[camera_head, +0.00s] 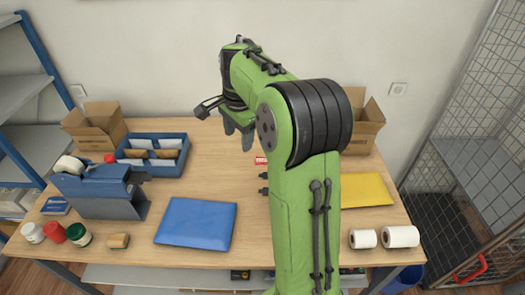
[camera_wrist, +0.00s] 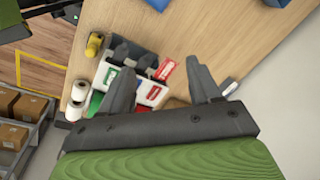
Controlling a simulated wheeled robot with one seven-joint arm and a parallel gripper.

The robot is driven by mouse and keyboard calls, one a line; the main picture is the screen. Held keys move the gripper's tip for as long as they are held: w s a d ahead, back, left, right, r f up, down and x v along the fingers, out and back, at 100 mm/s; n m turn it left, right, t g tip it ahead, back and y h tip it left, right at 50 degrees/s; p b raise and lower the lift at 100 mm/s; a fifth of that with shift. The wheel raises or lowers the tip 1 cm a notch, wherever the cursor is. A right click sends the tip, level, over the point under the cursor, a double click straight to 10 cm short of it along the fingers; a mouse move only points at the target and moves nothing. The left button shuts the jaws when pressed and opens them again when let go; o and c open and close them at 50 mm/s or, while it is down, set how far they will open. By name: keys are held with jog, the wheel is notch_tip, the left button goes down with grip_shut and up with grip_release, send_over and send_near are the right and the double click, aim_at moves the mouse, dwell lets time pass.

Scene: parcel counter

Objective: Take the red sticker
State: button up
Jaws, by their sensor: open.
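A small red and white piece (camera_head: 260,160), likely the red sticker, shows on the counter just left of my arm in the head view, partly hidden by the arm. In the wrist view a red card-like piece (camera_wrist: 165,68) lies beyond the fingers, by a dark holder (camera_wrist: 146,62) with white, red and green labels. I cannot tell whether it is the same piece. My gripper (camera_wrist: 165,88) is open with nothing between its fingers. In the head view my gripper (camera_head: 240,133) hangs above the back middle of the counter, pointing down, apart from the red piece.
A blue envelope (camera_head: 196,223) lies in front, a yellow one (camera_head: 366,190) to the right. A blue tray (camera_head: 152,166) and tape dispenser (camera_head: 100,192) stand left. Cardboard boxes (camera_head: 95,128) stand at the back. White rolls (camera_head: 401,236) lie front right. The back middle has bare wood.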

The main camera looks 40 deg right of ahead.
aim_at(260, 161)
jog(key=w+d+f+m+y+p, duration=0.1)
jog(key=d+f+m, duration=0.25)
jog(key=d, duration=0.25)
jog(key=w+d+f+m+y+p, duration=0.2)
jog(key=d+m, duration=0.3)
jog(key=d, duration=0.1)
jog(key=b+x, duration=0.3)
jog(key=x, duration=0.1)
jog(key=s+d+b+x, duration=0.1)
jog(key=b+x, duration=0.2)
jog(key=d+b+x, duration=0.1)
jog(key=b+x, duration=0.3)
jog(key=shift+s+a+f, duration=0.1)
jog(key=shift+s+f, duration=0.15)
jog(key=shift+f, duration=0.4)
jog(key=shift+w+a+f, duration=0.1)
jog(key=shift+f, duration=0.15)
jog(key=shift+r, duration=0.1)
jog(key=c, duration=0.5)
